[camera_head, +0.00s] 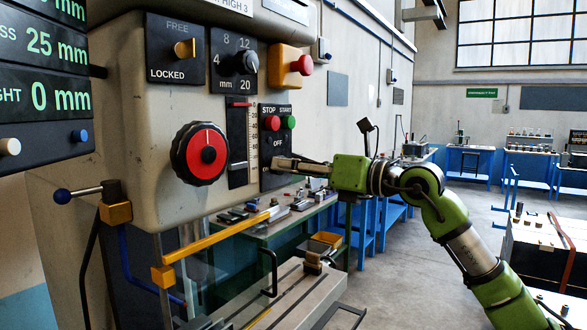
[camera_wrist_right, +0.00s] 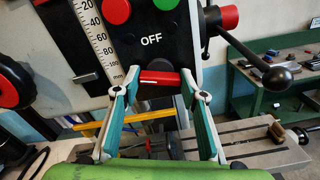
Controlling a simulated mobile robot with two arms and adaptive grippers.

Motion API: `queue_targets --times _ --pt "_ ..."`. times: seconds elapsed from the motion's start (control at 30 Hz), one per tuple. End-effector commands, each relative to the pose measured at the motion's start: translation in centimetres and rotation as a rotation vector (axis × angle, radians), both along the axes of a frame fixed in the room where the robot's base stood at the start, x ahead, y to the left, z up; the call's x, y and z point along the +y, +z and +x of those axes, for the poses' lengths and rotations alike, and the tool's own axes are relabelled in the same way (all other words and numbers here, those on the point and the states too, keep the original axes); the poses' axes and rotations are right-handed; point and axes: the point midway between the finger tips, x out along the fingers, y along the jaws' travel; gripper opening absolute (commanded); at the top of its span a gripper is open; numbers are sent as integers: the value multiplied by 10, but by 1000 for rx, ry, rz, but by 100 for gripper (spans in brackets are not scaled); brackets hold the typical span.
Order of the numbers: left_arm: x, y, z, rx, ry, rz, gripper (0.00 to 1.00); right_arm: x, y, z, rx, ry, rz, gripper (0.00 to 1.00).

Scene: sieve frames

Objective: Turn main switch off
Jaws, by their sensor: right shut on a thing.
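The main switch (camera_wrist_right: 160,78) is a red handle with a white mark, lying level under the OFF label on a dark panel in the wrist view. My right gripper (camera_wrist_right: 160,76) is shut on it, one fingertip at each end. In the head view my right gripper (camera_head: 276,163) reaches from the right to the lower part of the switch panel (camera_head: 278,143) and hides the switch there. Above OFF are a red STOP button (camera_head: 271,123) and a green START button (camera_head: 288,122). My left gripper is not in view.
The machine's control head (camera_head: 130,100) carries a black and red knob (camera_head: 200,153), a selector dial (camera_head: 246,62) and a red emergency button (camera_head: 303,65). A slotted machine table (camera_head: 300,295) stands below. A lever with a black ball (camera_wrist_right: 277,79) juts out right of the panel.

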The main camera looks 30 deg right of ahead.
Motion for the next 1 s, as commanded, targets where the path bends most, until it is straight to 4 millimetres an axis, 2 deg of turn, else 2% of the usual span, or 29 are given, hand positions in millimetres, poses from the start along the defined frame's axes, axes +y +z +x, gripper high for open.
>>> queue_targets --times 1.0 --pt "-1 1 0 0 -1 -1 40 0 0 0 365 -1 881 17"
